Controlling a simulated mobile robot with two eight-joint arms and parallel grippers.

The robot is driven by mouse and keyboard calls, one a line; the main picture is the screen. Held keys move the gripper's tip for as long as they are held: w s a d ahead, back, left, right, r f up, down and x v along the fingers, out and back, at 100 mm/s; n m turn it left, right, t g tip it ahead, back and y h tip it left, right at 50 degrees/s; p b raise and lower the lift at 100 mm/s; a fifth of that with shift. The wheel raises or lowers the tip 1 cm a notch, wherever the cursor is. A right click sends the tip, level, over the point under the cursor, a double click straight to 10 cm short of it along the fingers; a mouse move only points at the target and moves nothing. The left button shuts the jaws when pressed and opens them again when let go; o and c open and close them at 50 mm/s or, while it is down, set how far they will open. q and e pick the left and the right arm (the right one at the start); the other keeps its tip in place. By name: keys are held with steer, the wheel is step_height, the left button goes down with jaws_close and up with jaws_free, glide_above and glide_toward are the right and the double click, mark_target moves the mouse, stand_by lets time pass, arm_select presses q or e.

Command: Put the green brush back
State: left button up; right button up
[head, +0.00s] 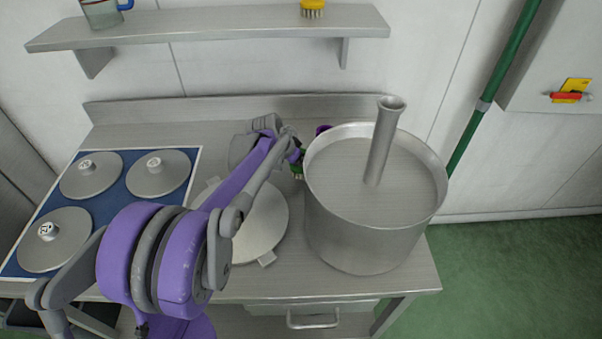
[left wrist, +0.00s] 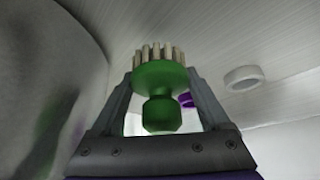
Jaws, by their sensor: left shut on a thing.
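The green brush (head: 298,173) shows only in part in the head view, just left of the big steel pot (head: 368,230). My left gripper (head: 297,158) is there, over the back of the steel worktop (head: 135,136). In the left wrist view the brush (left wrist: 161,114) sits between the two fingers of my left gripper (left wrist: 164,76), which is shut on it. Its green knob points toward my palm and its pale bristles point away. My right gripper is in neither view.
A wall shelf (head: 200,27) holds a yellow brush (head: 313,9) and a glass jug (head: 101,15). A pipe (head: 382,145) rises from the pot. A blue mat (head: 107,188) with several lidded discs lies left. A purple thing (head: 322,129) shows behind the pot. A round plate (head: 265,222) lies beside my arm.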

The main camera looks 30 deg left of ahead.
mark_target(301, 171)
arm_select(q)
steer(key=shift+f, duration=1.8)
steer(key=shift+f, duration=0.1)
steer(key=o, duration=1.5)
steer(key=shift+r, duration=0.25)
steer(key=v, duration=1.1)
steer(key=shift+s+r+p, duration=0.25)
steer(key=shift+r+p, duration=0.05)
steer(key=shift+r, duration=0.05)
